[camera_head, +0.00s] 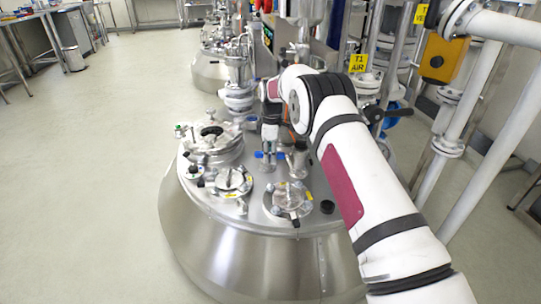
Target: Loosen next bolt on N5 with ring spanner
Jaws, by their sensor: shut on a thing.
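My white arm reaches in from the lower right over the steel vessel (205,240). Its wrist bends down above the back of the lid, where my gripper (270,122) shows small and dark. It is shut on the ring spanner, whose outline is too small and covered to make out. Two round flanged covers, one left (234,181) and one front middle (288,198), have bolts around their rims and small yellow tags nearby. The tags are too small to read, so I cannot tell which nozzle is N5. I cannot tell whether the spanner touches a bolt.
A blue-handled valve (269,156) stands near the back middle. White pipes (487,95) and a yellow box (443,58) line the right. The pale floor (90,170) at left is clear.

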